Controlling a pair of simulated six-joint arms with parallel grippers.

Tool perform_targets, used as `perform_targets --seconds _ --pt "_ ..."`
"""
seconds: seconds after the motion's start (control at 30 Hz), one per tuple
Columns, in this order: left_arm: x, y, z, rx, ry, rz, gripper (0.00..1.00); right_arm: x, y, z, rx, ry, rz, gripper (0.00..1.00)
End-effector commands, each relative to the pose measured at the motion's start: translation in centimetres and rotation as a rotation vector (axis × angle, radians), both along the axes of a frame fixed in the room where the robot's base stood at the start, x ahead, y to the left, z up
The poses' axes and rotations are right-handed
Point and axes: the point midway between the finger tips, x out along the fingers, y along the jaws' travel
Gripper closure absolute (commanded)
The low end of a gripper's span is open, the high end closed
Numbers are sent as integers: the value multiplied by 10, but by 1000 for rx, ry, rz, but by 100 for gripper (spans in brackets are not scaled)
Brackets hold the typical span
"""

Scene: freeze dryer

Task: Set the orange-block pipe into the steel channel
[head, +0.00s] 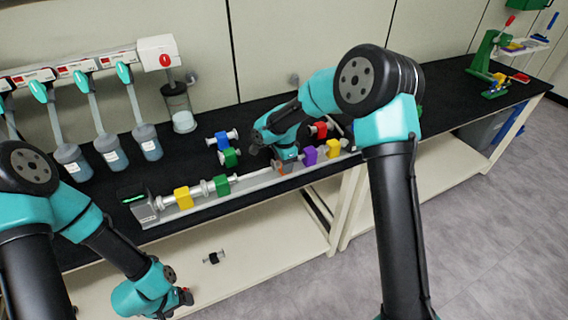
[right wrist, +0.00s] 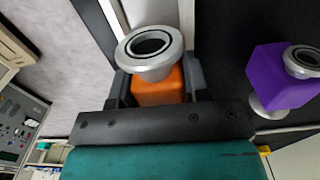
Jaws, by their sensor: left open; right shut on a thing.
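The orange-block pipe (right wrist: 158,88) is between the fingers of my right gripper (right wrist: 160,90) in the right wrist view, its flanged end facing the camera. In the head view only a bit of orange shows by my right gripper (head: 284,166), over the steel channel (head: 246,190); the arm hides the rest. I cannot tell whether the pipe touches the channel. The channel runs along the bench's front edge and also shows in the right wrist view (right wrist: 158,12). My left gripper (head: 184,296) is open and empty, low in front of the bench.
In the channel line are yellow (head: 183,197), green (head: 221,184), purple (head: 310,155) and another yellow block (head: 334,147). Blue (head: 222,140), green (head: 230,157) and red (head: 318,130) block pipes lie behind it. Flasks (head: 147,142) hang at the back left. A small dark part (head: 213,258) lies on the lower shelf.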

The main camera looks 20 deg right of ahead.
Motion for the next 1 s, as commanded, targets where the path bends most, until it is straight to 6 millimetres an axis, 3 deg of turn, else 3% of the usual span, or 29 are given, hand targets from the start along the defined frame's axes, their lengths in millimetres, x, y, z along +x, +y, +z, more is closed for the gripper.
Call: perform_targets --seconds 0.43,0.47,0.5,0.77,1.0 --pt "0 0 0 0 0 0 32 0 0 0 0 -1 0 88" --pt "0 0 0 0 0 0 32 0 0 0 0 -1 0 57" --pt "0 0 0 0 0 0 32 0 0 0 0 -1 0 53" --pt "0 0 0 0 0 0 32 0 0 0 0 0 0 28" --pt "0 0 0 0 0 0 32 0 0 0 0 0 0 28"
